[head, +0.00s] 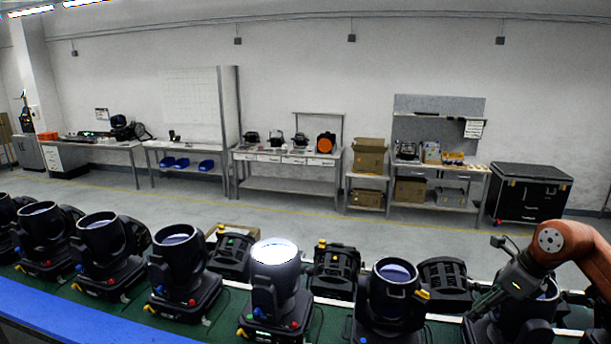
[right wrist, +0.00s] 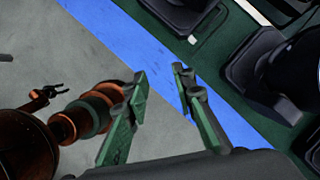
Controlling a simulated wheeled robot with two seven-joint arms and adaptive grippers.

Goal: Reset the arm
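My right arm enters the head view from the right, and its gripper (head: 480,306) is over the lamp row at the right end, in front of a par can (head: 541,290) it partly hides. The right wrist view shows its two green fingers (right wrist: 160,76) apart with nothing between them, above the blue edge strip. A small dark claw on an orange arm, seemingly my left gripper (right wrist: 58,91), shows at the left of that view, its prongs apart and empty. My left arm is not in the head view.
Several black par cans stand in a row on a green surface with a blue front edge (head: 80,318). One can (head: 275,254) is lit white. More dark units (head: 335,268) lie behind. Workbenches (head: 287,160) and a black case (head: 530,193) stand by the far wall, beyond open floor.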

